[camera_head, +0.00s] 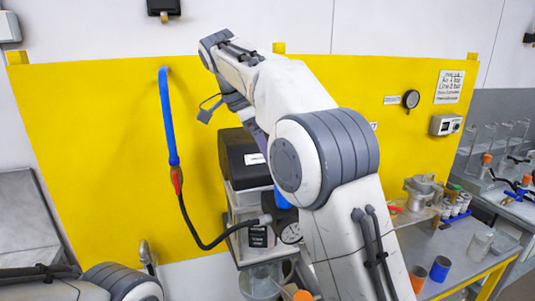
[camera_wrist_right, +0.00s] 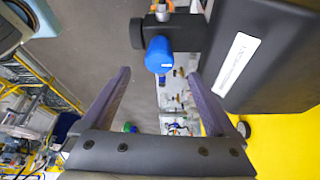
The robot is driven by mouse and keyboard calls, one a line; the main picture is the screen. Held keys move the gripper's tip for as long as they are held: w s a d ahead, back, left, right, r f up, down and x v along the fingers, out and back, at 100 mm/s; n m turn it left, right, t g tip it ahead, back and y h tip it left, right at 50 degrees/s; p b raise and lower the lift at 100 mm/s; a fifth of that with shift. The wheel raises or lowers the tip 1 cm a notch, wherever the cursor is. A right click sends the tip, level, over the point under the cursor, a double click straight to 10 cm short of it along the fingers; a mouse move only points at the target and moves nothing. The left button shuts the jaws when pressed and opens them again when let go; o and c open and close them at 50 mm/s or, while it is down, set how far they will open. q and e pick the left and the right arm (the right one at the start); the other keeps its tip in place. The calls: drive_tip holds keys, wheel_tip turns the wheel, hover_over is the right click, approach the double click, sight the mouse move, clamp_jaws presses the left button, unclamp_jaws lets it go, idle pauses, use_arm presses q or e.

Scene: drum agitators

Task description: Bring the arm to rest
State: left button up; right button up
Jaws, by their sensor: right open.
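My right arm (camera_head: 345,225) rises from the bottom of the head view, bends at a grey elbow and reaches up and left in front of the yellow panel. Its gripper is mostly hidden behind the forearm there. In the right wrist view my right gripper (camera_wrist_right: 158,76) is open, with two purple-grey fingers and nothing held between them. A blue cylindrical knob (camera_wrist_right: 158,54) on a dark fitting shows beyond the fingertips.
A blue hose (camera_head: 168,115) hangs on the yellow panel (camera_head: 100,130). At right, a bench (camera_head: 455,262) holds cups and metal parts. Open wall lies above the arm.

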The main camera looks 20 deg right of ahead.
drive_tip(key=s+a+f+n+y+b, duration=0.3)
drive_tip(key=s+a+f+n+b, duration=0.1)
drive_tip(key=s+a+f+n, duration=0.8)
drive_tip(key=s+f+n+y+b, duration=0.2)
drive_tip(key=s+f+n+b, duration=0.1)
drive_tip(key=s+f+n, duration=1.1)
drive_tip(key=s+f, duration=0.3)
drive_tip(key=shift+s+d+f+n, duration=0.2)
drive_tip(key=shift+f+n, duration=0.1)
